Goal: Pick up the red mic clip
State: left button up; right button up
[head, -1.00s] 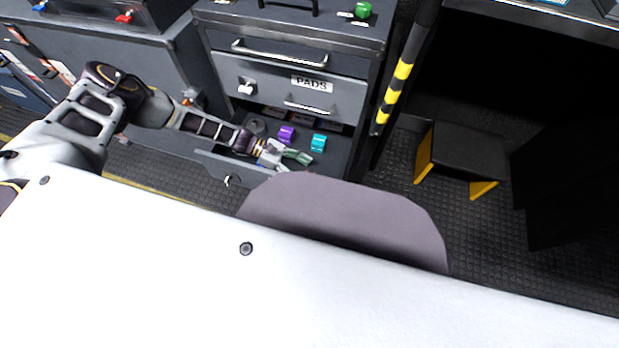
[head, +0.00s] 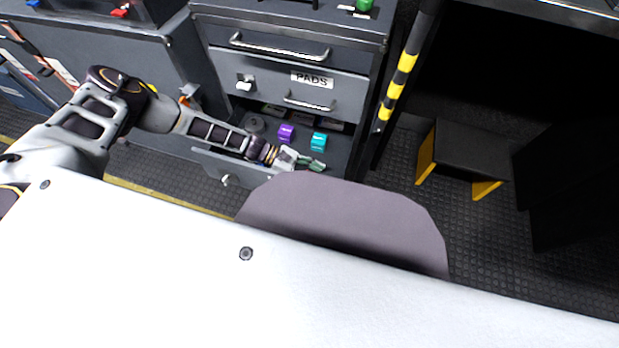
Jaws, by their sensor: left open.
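A small red object (head: 121,10) sits at the top left edge on a dark cabinet; it is too small to tell whether it is a mic clip. No other red clip shows clearly. My left gripper (head: 309,162) is open over the front part of a pulled-out drawer (head: 214,160). In the drawer, a purple clip-like piece (head: 286,131) and a teal one (head: 319,140) lie behind the gripper, apart from it. Part of the drawer is hidden by my arm and body. My right gripper is out of view.
Above the open drawer is a shut drawer labelled PADS (head: 312,79) with a handle. A green object (head: 364,5) is on the cabinet top. A yellow-black striped post (head: 398,85) and a step stool (head: 470,150) stand to the right.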

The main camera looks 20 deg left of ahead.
aim_at(313, 175)
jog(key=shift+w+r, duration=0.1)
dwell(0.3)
pick_arm(q)
jog(key=c, duration=1)
jog(key=shift+r, duration=0.1)
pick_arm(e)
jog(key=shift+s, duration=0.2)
pick_arm(q)
jog(key=shift+r+p, duration=0.9)
jog(key=shift+r, duration=0.45)
notch_tip(313, 175, up, 5)
jog(key=p, duration=0.3)
jog(key=shift+r, duration=0.2)
jog(key=shift+r+p, duration=0.45)
jog(key=shift+r, duration=0.4)
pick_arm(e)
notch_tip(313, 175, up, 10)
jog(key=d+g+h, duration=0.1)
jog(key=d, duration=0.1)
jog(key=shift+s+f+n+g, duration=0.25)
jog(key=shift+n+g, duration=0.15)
